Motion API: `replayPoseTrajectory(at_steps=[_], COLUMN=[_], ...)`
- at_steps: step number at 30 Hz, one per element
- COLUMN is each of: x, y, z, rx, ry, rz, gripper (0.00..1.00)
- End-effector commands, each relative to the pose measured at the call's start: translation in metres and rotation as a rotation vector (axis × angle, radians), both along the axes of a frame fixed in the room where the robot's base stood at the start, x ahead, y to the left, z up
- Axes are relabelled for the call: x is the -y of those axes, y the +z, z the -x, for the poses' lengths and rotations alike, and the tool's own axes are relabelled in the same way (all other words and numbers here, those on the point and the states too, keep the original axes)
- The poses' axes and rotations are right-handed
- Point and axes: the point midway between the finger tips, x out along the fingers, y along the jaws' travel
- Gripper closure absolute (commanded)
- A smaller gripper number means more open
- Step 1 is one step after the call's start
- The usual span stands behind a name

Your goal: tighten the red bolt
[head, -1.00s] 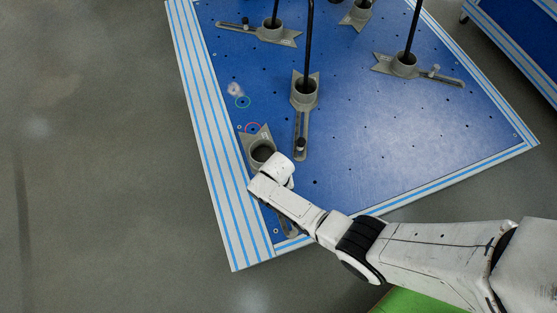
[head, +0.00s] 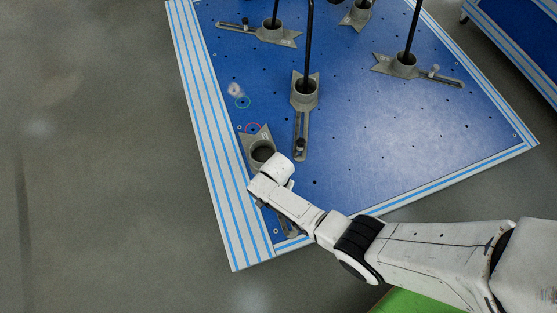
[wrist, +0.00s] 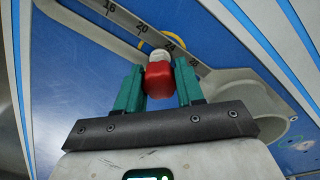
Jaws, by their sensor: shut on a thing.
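The red bolt (wrist: 159,82) is a red block-like head with a pale round part beyond it, in the middle of the wrist view. It sits at the slotted bar (wrist: 125,20) of a grey clamp foot, beside the printed numbers 20 and 24. My gripper (wrist: 158,76) has its two green fingers on either side of the red head, shut on it. In the head view my wrist hides the fingers and the bolt. The same foot's round cup (head: 262,151) shows just above my wrist there.
The blue perforated table (head: 350,150) has a striped light border. Other grey clamp feet stand nearby, the closest (head: 305,92) holding a black post. More posts rise at the back. Grey floor is open on the left. A second blue table (head: 520,35) is at the upper right.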

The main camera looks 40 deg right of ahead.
Motion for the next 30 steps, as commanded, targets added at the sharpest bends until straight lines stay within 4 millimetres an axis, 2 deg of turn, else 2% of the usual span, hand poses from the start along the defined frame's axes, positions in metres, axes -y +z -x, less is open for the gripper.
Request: replayPoseTrajectory(at_steps=[8,18,27,28,30], x=[0.0,-0.0002,0.0,0.0,0.0], y=[0.0001,0.0005,0.0003,0.0003,0.0003], z=[-0.0002,-0.0004,-0.0004,-0.0004,-0.0004], rx=[0.0,0.001,0.001,0.001,0.001], ry=[-0.01,-0.315,-0.356,-0.356,-0.355], rz=[0.0,0.0,0.0,0.0,0.0], gripper=[0.94,0.94,0.94,0.6,0.53])
